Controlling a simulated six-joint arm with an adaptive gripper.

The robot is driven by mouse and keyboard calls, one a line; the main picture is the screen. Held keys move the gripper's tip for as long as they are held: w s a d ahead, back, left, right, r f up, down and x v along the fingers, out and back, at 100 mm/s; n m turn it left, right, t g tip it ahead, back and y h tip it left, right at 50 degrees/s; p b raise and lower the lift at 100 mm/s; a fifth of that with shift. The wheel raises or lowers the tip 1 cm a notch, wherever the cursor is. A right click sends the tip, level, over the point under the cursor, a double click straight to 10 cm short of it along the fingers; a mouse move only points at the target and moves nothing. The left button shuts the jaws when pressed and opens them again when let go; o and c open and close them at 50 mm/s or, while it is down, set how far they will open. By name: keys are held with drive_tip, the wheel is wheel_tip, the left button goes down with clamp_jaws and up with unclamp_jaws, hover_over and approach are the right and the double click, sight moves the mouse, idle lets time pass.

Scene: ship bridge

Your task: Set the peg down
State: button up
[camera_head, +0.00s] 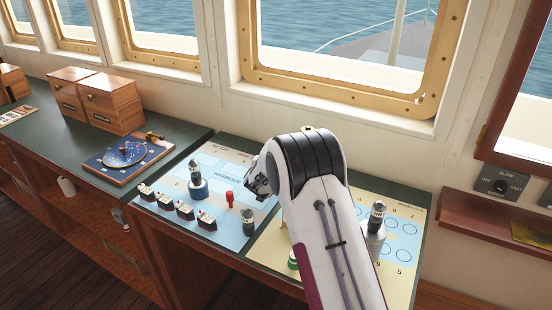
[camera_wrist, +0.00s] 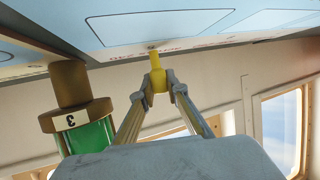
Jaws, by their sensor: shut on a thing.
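My gripper (camera_wrist: 160,88) is shut on a small yellow peg (camera_wrist: 157,66) in the wrist view. The peg's far end is at or very near the pale blue chart board (camera_wrist: 200,28), which fills the top of that picture. I cannot tell whether it touches. In the head view my gripper (camera_head: 258,186) is low over the blue board (camera_head: 212,160), mostly hidden by my arm, and the yellow peg is not visible there. A red peg (camera_head: 230,199) stands on the board left of my gripper.
A green piece marked 3 with a brown end (camera_wrist: 85,125) is close left of my gripper in the wrist view. In the head view, several small ship models (camera_head: 185,210), a dark lighthouse on a blue base (camera_head: 196,180) and another dark piece (camera_head: 248,221) stand on the board.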

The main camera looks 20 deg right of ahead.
drive_tip(key=shift+f, duration=0.1)
drive_tip(key=o, duration=0.7)
drive_tip(key=shift+s+a+r, duration=0.2)
drive_tip(key=shift+s+r, duration=0.15)
drive_tip(key=shift+s, duration=0.05)
drive_tip(key=shift+v, duration=3.25)
drive_tip(key=shift+d+r, duration=0.1)
drive_tip(key=shift+r, duration=0.05)
